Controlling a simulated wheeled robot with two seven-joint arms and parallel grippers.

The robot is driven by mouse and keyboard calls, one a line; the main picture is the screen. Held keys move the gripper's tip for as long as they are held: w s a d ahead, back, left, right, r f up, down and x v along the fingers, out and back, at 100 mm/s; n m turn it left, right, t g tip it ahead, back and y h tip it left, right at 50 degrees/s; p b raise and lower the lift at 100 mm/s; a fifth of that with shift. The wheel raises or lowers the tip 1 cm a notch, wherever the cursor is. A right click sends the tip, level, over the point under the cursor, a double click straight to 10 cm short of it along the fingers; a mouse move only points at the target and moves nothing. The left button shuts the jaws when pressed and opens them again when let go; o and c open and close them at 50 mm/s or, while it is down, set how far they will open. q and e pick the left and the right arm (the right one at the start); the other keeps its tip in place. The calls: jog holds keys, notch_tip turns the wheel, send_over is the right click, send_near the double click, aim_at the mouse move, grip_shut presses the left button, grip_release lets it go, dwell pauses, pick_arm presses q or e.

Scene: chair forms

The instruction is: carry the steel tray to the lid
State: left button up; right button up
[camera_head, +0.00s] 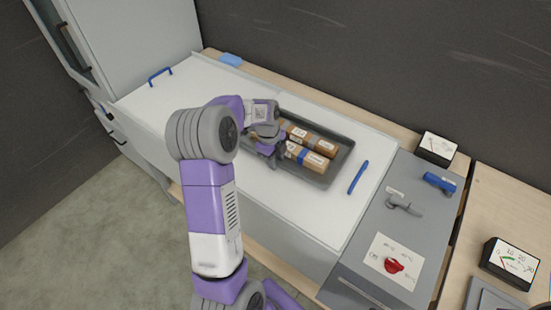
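The steel tray (337,168) is dark grey and shallow, and it appears to rest flat on the white lid (300,213). It holds several brown cardboard packages (317,141), one with a blue band (303,156). The lid has a blue handle (160,76) at its far left and another blue handle (358,177) at its right. My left gripper (268,148) is at the tray's left end, over or against its rim. The arm and wrist hide the fingertips and that end of the tray, so its grip cannot be told. My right gripper is not in view.
Right of the lid is a grey panel with a red knob (394,265), a grey lever (403,204) and a blue-handled part (440,182). Two dial gauges (437,146) (511,262) stand at the right. A light blue item (230,60) lies at the back. The lid's front is clear.

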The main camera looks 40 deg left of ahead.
pick_arm(q)
notch_tip(320, 180, up, 12)
jog(key=s+a+p, duration=0.1)
jog(key=p, duration=0.1)
jog(key=shift+a, duration=0.2)
jog(key=shift+s+f, duration=0.1)
jog(key=shift+s, duration=0.05)
dwell(0.5)
